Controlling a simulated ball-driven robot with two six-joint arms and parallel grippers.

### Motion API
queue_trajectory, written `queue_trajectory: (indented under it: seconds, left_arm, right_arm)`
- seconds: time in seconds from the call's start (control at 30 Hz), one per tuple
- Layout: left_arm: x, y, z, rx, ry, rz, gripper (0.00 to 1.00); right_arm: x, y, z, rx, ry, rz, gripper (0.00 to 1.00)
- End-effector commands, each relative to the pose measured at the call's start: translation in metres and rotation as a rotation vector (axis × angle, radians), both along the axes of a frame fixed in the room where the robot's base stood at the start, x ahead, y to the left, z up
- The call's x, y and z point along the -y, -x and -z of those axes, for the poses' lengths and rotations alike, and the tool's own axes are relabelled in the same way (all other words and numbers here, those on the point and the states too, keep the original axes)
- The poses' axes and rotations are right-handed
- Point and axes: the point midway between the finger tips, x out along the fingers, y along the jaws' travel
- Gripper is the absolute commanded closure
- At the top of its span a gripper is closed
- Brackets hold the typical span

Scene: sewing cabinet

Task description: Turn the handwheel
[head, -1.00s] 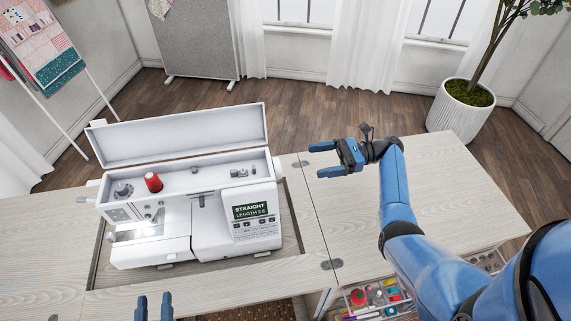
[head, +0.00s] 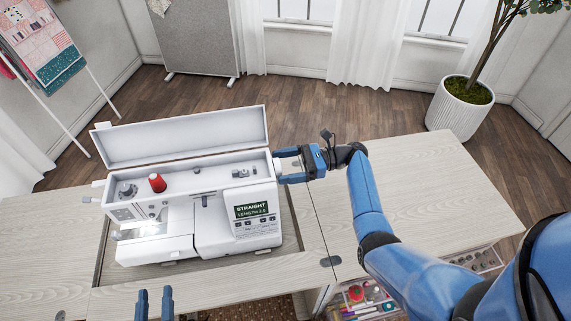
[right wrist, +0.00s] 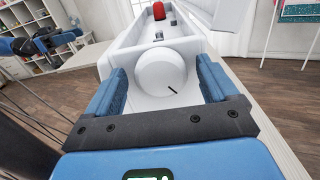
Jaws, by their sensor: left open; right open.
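The white handwheel (right wrist: 160,75) with a short dark mark sits on the end of the white sewing machine (head: 223,219), in the right wrist view. My right gripper (head: 279,166) is open at the machine's right end in the head view. In the right wrist view its two blue fingers (right wrist: 163,88) stand on either side of the handwheel; I cannot tell whether they touch it. In the head view the wheel is mostly hidden by the gripper. My left gripper (head: 154,303) is open and empty at the bottom edge of the head view, in front of the cabinet.
The machine's lid (head: 180,136) stands open, with a red thread spool (head: 157,182) in the top. The wooden cabinet top (head: 430,195) is clear to the right. A drawer of sewing supplies (head: 365,298) sits below, and a potted plant (head: 460,108) stands behind.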

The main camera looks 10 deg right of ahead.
Motion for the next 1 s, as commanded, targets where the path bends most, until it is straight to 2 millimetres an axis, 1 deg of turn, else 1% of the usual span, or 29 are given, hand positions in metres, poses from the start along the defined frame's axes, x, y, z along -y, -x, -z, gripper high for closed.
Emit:
queue_trajectory:
  seconds: [0.2,0.23,0.57,0.77,1.0]
  left_arm:
    - [0.0,0.0,0.0001,0.0,0.0,0.0,0.57]
    - [0.0,0.0,0.0001,0.0,0.0,0.0,0.57]
    - [0.0,0.0,0.0001,0.0,0.0,0.0,0.57]
    - [0.0,0.0,0.0003,0.0,0.0,0.0,0.57]
    - [0.0,0.0,0.0021,0.0,0.0,0.0,0.57]
  right_arm:
    - [-0.0002,0.0,0.0001,0.0,0.0,0.0,0.13]
    - [-0.0001,0.0,0.0001,0.001,0.0,0.0,0.16]
    - [0.0001,-0.0001,0.0,0.001,0.0,0.0,0.67]
    - [0.0001,-0.0001,0.0,0.011,0.0,0.0,0.67]
    - [0.0002,0.0004,0.0004,0.089,0.0,0.001,0.67]
